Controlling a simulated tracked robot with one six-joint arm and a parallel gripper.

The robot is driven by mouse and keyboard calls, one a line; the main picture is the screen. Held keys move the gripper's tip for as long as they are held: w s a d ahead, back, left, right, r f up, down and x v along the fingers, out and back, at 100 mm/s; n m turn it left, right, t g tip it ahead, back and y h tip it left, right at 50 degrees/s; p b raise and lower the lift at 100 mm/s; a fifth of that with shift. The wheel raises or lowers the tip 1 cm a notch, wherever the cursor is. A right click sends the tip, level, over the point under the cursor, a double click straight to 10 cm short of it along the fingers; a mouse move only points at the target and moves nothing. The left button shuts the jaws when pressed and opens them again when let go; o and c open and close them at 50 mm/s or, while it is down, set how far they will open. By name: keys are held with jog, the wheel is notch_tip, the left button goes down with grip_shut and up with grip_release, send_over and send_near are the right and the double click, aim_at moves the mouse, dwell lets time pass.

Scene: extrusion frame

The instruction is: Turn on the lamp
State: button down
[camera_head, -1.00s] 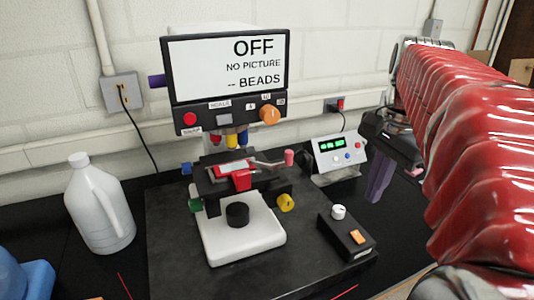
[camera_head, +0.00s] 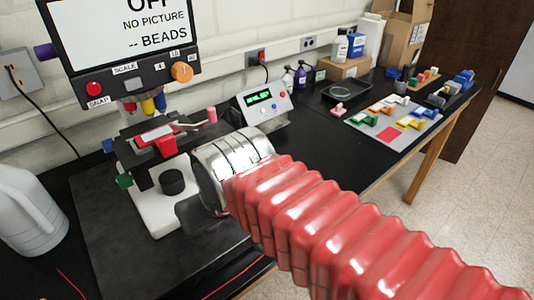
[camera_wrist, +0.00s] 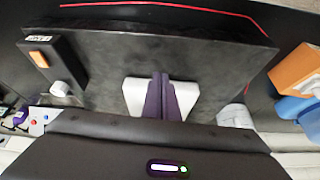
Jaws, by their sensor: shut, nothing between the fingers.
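The microscope has a white base (camera_head: 160,200) with a round black disc (camera_head: 172,182) on it. Its screen (camera_head: 118,32) reads "OFF", cut by the top edge, with "NO PICTURE" and "-- BEADS". A small black box with an orange switch (camera_wrist: 39,38) and a white knob (camera_wrist: 60,89) shows in the wrist view at left; my arm hides it in the head view. My gripper (camera_wrist: 160,78) has its purple fingers shut together and empty, over the white base in the wrist view, to the right of the box. Its fingertips are hidden in the head view.
A white jug (camera_head: 30,215) stands left of the microscope. A box with a green display (camera_head: 265,105) stands behind my wrist. A grey board of coloured pieces (camera_head: 365,126) and cardboard boxes (camera_head: 400,40) are farther right.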

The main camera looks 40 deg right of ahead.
jog(key=shift+s+a+f+n, duration=0.25)
jog(key=shift+a+f+n, duration=0.15)
jog(key=shift+a+n, duration=0.15)
jog(key=shift+d, duration=0.2)
dwell(0.3)
